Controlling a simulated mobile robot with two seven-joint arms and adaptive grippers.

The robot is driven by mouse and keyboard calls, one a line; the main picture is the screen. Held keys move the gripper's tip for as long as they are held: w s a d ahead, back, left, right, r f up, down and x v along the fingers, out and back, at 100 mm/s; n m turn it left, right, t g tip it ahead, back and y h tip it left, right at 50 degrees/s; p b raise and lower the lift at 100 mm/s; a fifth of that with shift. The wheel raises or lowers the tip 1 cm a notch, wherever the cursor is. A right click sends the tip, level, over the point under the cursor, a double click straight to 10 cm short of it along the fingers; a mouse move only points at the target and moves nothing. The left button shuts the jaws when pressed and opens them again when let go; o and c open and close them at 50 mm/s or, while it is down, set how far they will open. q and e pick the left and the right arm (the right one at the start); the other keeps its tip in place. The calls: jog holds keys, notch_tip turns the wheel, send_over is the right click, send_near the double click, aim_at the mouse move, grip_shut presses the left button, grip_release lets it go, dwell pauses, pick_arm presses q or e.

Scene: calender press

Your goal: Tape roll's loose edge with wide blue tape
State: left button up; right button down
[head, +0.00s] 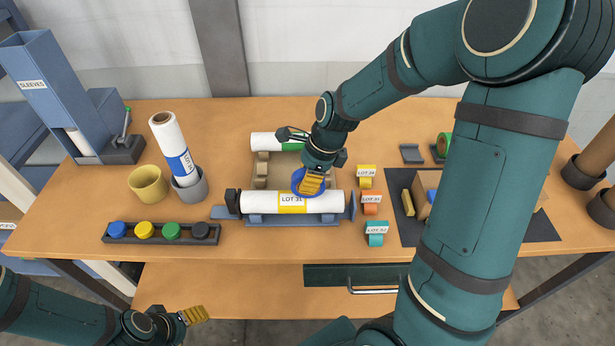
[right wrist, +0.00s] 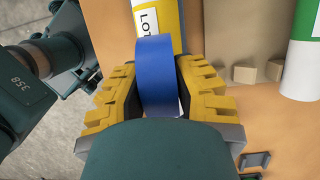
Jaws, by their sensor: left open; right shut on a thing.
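A white roll (head: 325,202) with a yellow LOT 31 label lies across a blue-grey cradle (head: 290,220) in the middle of the bench. Its loose edge cannot be made out. My right gripper (head: 312,182) is shut on the wide blue tape (head: 298,179), just behind and above the roll. In the right wrist view the blue tape (right wrist: 156,75) stands between the yellow fingers, in front of the roll's yellow label (right wrist: 168,22). Whether tape and roll touch is unclear. My left gripper (head: 200,314) is open and empty, below the bench's front left.
A green-banded roll (head: 268,141) lies behind the cradle. A blue-labelled roll (head: 175,145) stands in a grey cup, beside a yellow cup (head: 148,184). A rack of coloured caps (head: 160,233) is at front left. Small LOT tape pieces (head: 372,203) stand right of the cradle.

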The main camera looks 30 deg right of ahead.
aim_at(324, 179)
jog(key=shift+d+f, duration=0.1)
jog(key=shift+d, duration=0.05)
jog(key=shift+s+d, duration=0.3)
jog(key=shift+d, duration=0.1)
jog(key=shift+s+d, duration=0.1)
dwell(0.5)
jog(key=shift+s+d+f, duration=0.1)
jog(key=shift+s+d, duration=0.15)
jog(key=shift+d, duration=0.15)
jog(key=shift+s+d+p, duration=0.1)
jog(key=shift+p, duration=0.2)
jog(key=shift+s+d, duration=0.2)
jog(key=shift+d, duration=0.2)
jog(key=shift+d, duration=0.1)
dwell(0.3)
